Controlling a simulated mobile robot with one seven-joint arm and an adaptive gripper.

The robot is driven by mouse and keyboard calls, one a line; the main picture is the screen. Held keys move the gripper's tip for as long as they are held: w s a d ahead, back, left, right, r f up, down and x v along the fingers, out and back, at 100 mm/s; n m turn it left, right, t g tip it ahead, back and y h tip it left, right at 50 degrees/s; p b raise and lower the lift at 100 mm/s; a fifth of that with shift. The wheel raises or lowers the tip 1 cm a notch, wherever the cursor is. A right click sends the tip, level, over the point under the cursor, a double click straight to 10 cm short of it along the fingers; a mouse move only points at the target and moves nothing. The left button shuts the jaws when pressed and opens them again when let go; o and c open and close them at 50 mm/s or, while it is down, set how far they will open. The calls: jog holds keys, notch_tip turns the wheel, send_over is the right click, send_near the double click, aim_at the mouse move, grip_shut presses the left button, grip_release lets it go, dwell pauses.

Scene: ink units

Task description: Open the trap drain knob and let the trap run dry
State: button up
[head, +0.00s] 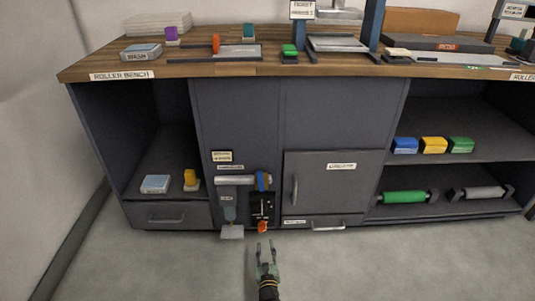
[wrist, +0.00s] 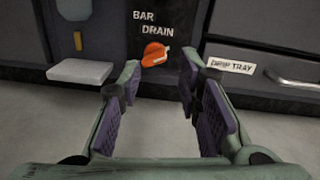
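The orange trap drain knob (head: 263,227) sits low on the front of the bench, at the bottom of a black panel (head: 262,205). In the wrist view the knob (wrist: 154,53) has a pale pointer mark and sits under the words "BAR DRAIN". A grey-blue trap canister (head: 229,203) hangs left of the panel. My gripper (head: 266,244) is just below and in front of the knob, apart from it. In the wrist view my gripper (wrist: 160,85) has its fingers spread wide with nothing between them. The trap's inside cannot be seen.
A pale block or tray (wrist: 80,72) lies below the canister, left of the knob. A "DRIP TRAY" drawer handle (wrist: 295,78) sticks out at right. A cupboard door with a handle (head: 295,190) is above it. The grey floor in front is clear.

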jog(key=w+d+r+n+g+y, duration=0.1)
jog(key=w+d+r+n+y, duration=0.25)
jog(key=r+n, duration=0.45)
jog(key=w+d+r+n+g+y, duration=0.15)
jog(key=w+r+n, duration=0.25)
jog(key=r+n, duration=0.4)
jog(key=w+a+r+n, duration=0.1)
jog(key=r+n, duration=0.2)
jog(key=r, duration=0.3)
jog(key=w+a+r+n+p, duration=0.1)
jog(key=w+r+n, duration=0.1)
jog(key=r, duration=0.5)
jog(key=w+a+r+n+p, duration=0.1)
jog(key=a+r+n, duration=0.1)
jog(key=r+n, duration=0.2)
jog(key=shift+w+r+g, duration=0.2)
jog(key=shift+r+g, duration=0.05)
jog(key=shift+r, duration=1.15)
